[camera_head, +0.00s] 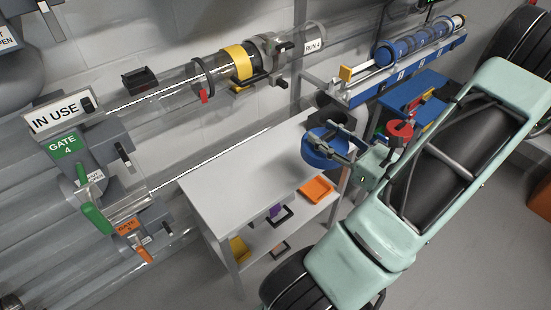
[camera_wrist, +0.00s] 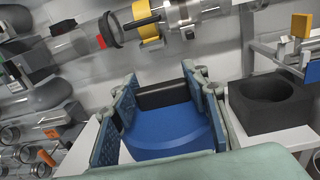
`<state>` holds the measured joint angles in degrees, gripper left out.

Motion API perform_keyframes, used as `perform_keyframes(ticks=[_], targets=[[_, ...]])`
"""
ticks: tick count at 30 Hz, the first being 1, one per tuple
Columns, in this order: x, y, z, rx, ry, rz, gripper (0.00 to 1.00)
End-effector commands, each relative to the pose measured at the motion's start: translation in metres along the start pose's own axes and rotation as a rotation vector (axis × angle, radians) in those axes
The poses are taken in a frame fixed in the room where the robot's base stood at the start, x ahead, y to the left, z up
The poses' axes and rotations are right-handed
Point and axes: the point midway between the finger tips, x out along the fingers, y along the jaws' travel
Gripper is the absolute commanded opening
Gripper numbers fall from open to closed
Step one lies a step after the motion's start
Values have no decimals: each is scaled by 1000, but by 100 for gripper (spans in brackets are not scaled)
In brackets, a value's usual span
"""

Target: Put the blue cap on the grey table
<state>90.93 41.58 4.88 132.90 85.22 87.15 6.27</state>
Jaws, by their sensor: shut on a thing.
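My gripper (camera_head: 342,143) is shut on the blue cap (camera_head: 324,150) and holds it near the right end of the grey table (camera_head: 240,172). In the wrist view the blue cap (camera_wrist: 165,130) sits between the two finger pads of my gripper (camera_wrist: 165,115), with a black bar across its far side. The table top shows in the head view as a long, bare, light grey surface. In the wrist view only small parts of the table (camera_wrist: 85,150) show beside my gripper. I cannot tell the exact height of the cap above the table.
A black block with a round hollow (camera_wrist: 272,100) stands at the table's right end. An orange tray (camera_head: 316,189) and other small items lie on the shelf below. Clear tubes with a yellow ring (camera_head: 239,62) run behind the table. A blue rack (camera_head: 410,65) stands at the back right.

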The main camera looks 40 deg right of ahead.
Motion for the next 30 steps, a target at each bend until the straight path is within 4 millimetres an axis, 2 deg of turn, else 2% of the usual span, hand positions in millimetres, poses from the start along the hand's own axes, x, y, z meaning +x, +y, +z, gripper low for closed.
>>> perform_keyframes(ticks=[2, 5, 8, 16, 18, 24, 30], targets=[[-11, -7, 1, -4, -1, -34, 17], [-9, -10, -2, -5, -2, -48, 17], [10, -8, -12, -5, -4, -46, 17], [77, -7, -43, -4, -3, -44, 17], [88, -8, -59, -1, -3, -47, 17], [111, -8, -84, -5, -3, -48, 17], [119, -8, -93, -6, -1, -48, 17]])
